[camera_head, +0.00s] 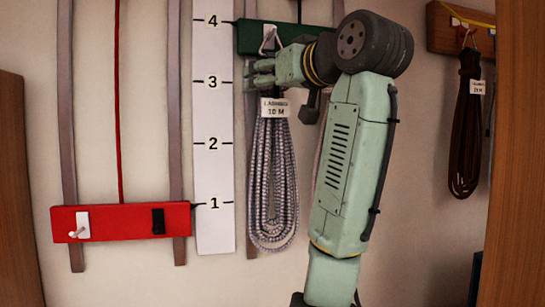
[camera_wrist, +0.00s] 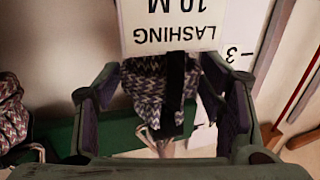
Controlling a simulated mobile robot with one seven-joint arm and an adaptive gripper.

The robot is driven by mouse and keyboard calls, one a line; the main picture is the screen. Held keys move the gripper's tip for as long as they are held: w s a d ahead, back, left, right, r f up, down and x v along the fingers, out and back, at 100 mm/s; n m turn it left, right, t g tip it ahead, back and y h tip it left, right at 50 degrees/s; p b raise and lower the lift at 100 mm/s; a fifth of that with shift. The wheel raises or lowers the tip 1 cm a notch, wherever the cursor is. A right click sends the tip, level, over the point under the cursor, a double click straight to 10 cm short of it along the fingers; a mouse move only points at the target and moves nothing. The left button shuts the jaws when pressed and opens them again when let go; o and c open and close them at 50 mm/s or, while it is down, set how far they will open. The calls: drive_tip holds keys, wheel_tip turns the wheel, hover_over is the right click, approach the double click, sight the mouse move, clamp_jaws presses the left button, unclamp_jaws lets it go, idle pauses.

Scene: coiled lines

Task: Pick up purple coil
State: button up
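A coil (camera_head: 272,185) of pale, purplish-grey patterned line hangs against the wall below a green board (camera_head: 262,36). Its white label reads "LASHING 10 M". My gripper (camera_head: 252,76) is at the coil's top, just above the label and below the hook. In the wrist view, which is upside down, the coil's bundled top (camera_wrist: 152,88) with a dark strap lies between my two fingers (camera_wrist: 163,108). The fingers are apart, with a visible gap on each side of the bundle. The label covers part of the coil there.
Another patterned coil (camera_wrist: 10,112) hangs close beside, mostly hidden by my arm in the head view. A red board (camera_head: 120,222) with a hook and a numbered white strip (camera_head: 213,150) are at left. A dark brown coil (camera_head: 465,130) hangs at right.

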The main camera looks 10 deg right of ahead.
clamp_jaws()
idle(0.6)
